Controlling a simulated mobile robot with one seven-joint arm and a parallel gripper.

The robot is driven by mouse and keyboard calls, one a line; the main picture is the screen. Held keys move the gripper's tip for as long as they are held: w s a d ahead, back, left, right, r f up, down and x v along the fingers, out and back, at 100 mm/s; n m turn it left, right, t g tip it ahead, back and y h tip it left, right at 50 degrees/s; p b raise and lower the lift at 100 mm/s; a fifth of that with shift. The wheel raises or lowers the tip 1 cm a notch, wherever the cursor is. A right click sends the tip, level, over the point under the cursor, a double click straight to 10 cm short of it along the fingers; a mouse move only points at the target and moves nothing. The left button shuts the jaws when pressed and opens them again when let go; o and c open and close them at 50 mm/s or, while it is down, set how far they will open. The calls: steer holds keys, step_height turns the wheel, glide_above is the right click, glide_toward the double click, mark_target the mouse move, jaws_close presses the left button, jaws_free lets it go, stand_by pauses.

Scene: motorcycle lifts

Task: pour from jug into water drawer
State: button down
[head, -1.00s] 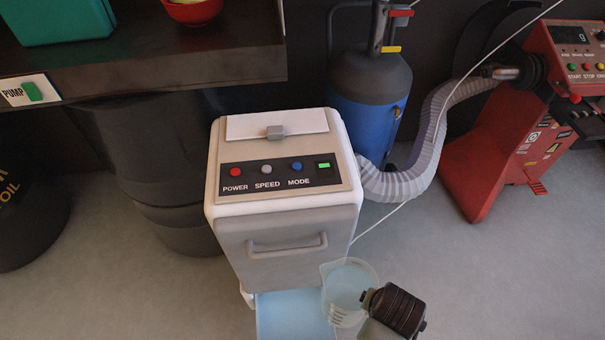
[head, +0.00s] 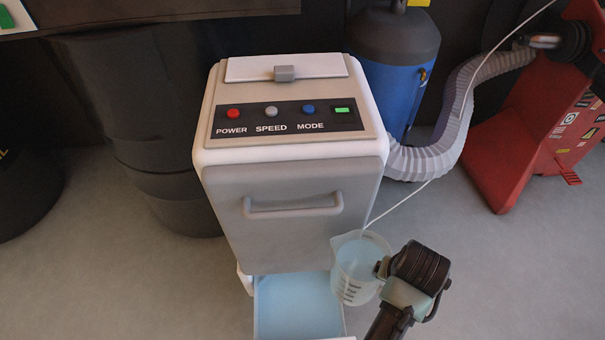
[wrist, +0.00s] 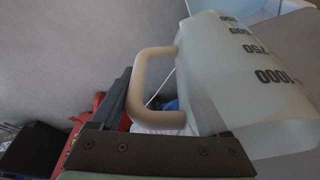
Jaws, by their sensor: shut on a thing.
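The jug (head: 354,262) is a translucent measuring cup with dark scale marks and pale blue liquid inside. My gripper (head: 386,270) is shut on the jug's handle, at its right side in the head view. In the wrist view the pale handle (wrist: 150,88) runs to the jug wall (wrist: 235,75), which carries printed numbers. The water drawer (head: 295,308) is pulled out at the foot of the white machine (head: 292,160) and has a pale blue interior. The jug is held beside and above the drawer's right edge, close to upright. No stream of liquid shows.
The machine has a front handle (head: 292,208) and buttons on top. A grey ribbed hose (head: 440,150) and a thin white cable run behind it. A blue tank (head: 395,75) and a red stand (head: 535,120) are at the right. Dark drums stand left.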

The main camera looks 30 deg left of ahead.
steer(key=w+f+n+b, duration=0.1)
steer(key=f+n+b, duration=0.1)
steer(key=f, duration=0.5)
steer(key=w+d+f+n+y+b, duration=0.1)
steer(key=f+b, duration=0.3)
steer(key=f, duration=0.4)
steer(key=w+d+f+n+y+b, duration=0.1)
steer(key=w+f+n+b, duration=0.1)
steer(key=f, duration=0.6)
steer(key=shift+w+n+g+b, duration=0.3)
steer(key=shift+w+n+b, duration=0.1)
steer(key=shift+n+b, duration=0.45)
steer(key=shift+d, duration=0.1)
steer(key=r+t+h+p, duration=0.1)
steer(key=p, duration=0.1)
steer(key=s+a+r+t+h+p, duration=0.1)
steer(key=r+p, duration=0.1)
steer(key=p, duration=0.1)
steer(key=a+r+h+p, duration=0.1)
steer(key=r+p, duration=0.1)
steer(key=shift+s+r+n+t+h, duration=0.15)
steer(key=shift+s+n+t+h, duration=0.15)
steer(key=shift+t, duration=0.1)
steer(key=shift+s+a+r+t+h, duration=0.25)
steer(key=shift+a+t+h, duration=0.05)
steer(key=shift+a, duration=0.05)
steer(key=shift+s+a+r+b, duration=0.1)
steer(key=shift+s+a+b, duration=0.05)
steer(key=shift+a+b, duration=0.15)
